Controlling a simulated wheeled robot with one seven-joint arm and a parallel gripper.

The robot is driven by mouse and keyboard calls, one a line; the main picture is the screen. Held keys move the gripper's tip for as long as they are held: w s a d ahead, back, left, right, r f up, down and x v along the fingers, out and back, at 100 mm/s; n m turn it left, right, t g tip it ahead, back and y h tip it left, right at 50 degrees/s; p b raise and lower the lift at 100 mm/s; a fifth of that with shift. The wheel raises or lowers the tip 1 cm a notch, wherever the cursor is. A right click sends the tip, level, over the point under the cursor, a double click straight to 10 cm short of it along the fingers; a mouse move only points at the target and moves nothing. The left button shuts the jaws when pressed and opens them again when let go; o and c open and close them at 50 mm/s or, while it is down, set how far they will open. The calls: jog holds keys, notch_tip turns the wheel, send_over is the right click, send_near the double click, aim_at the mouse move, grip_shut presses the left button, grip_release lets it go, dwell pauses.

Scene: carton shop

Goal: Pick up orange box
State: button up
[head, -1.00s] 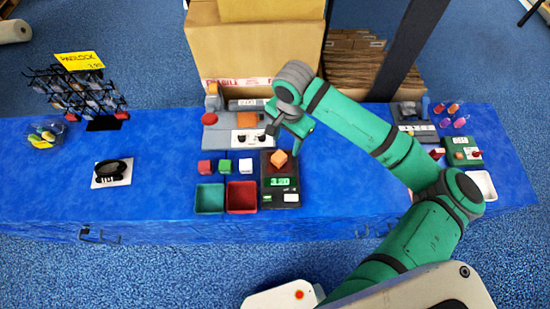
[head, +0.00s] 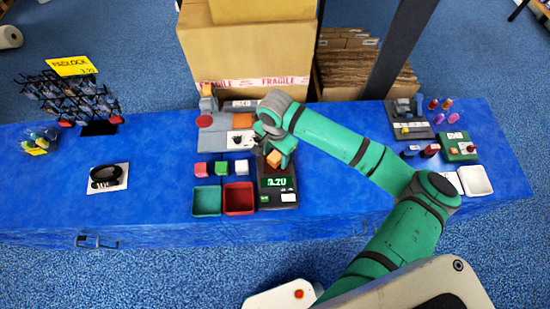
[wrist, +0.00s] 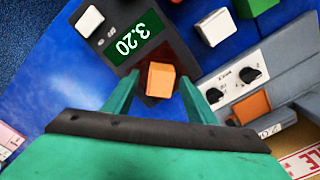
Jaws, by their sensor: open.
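The orange box (head: 274,158) is a small cube on the dark scale (head: 277,200), under my gripper (head: 272,150). In the wrist view the orange box (wrist: 161,80) sits between and just ahead of the fingertips of my gripper (wrist: 160,92), on the scale (wrist: 160,32), whose green display reads 3.20. The jaws are open, one finger to each side of the box, and I see no contact. In the head view my gripper partly hides the box.
Pink, green and white cubes (head: 241,167) stand left of the scale. A green tray (head: 207,213) and a red tray (head: 238,212) lie in front of them. A grey machine with knobs (wrist: 238,86) and an orange block (wrist: 252,106) stands close behind.

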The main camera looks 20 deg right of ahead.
jog(key=shift+f, duration=0.45)
grip_shut()
jog(key=shift+r, duration=0.2)
